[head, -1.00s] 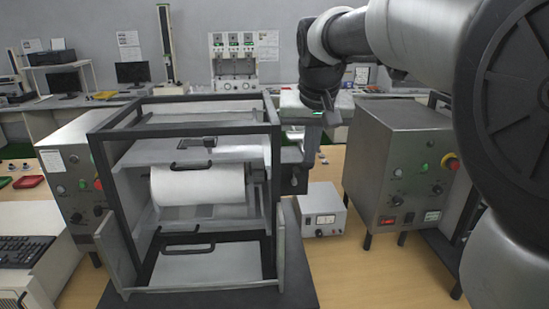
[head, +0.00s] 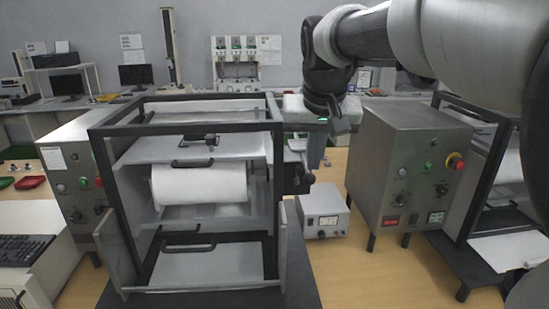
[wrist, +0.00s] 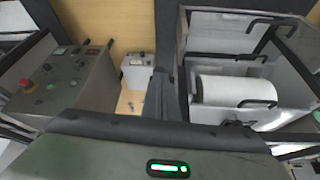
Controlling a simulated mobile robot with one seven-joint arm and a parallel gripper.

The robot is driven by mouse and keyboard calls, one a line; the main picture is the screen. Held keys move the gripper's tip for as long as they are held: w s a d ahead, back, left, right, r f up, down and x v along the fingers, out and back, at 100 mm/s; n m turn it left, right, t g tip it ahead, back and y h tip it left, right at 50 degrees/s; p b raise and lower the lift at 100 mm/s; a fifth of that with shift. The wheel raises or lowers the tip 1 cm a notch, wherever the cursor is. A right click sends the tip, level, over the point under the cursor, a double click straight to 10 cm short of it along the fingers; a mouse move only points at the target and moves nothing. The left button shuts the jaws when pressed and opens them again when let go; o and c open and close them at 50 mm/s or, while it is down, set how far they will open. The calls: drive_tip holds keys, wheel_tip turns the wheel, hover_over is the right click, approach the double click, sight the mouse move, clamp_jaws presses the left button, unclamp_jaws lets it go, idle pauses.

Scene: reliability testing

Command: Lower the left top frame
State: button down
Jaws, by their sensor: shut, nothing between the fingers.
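The left machine has a black open frame (head: 202,128) with a grey upper plate (head: 230,148) inside its top part. The plate carries black handles and sits above a white roll (head: 200,184). The frame and roll also show at the right of the wrist view, the roll (wrist: 232,90) lying inside. A short lever (head: 303,160) sticks out from the frame's right side. My gripper (head: 338,123) is to the right of the frame's upper right corner, apart from the lever in the head view. Its fingers (wrist: 157,92) are shut and hold nothing.
A grey control box (head: 418,175) with a red button stands to the right. A small white meter box (head: 322,210) sits between it and the frame. A second machine (head: 500,195) is at the far right. Open wooden tabletop (head: 350,270) lies in front.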

drive_tip(key=shift+w, duration=0.1)
drive_tip(key=p+v, duration=0.1)
drive_tip(key=v, duration=1.6)
drive_tip(key=shift+r, duration=0.2)
drive_tip(key=s+f+p, duration=0.1)
drive_tip(key=s+f, duration=0.6)
drive_tip(key=f, duration=0.4)
drive_tip(key=s+d+f+n+p, duration=0.1)
drive_tip(key=s+f, duration=0.6)
drive_tip(key=f, duration=0.3)
drive_tip(key=shift+s+d+f+n+y, duration=0.2)
drive_tip(key=shift+d+f+n+y, duration=0.1)
drive_tip(key=shift+f+y, duration=0.1)
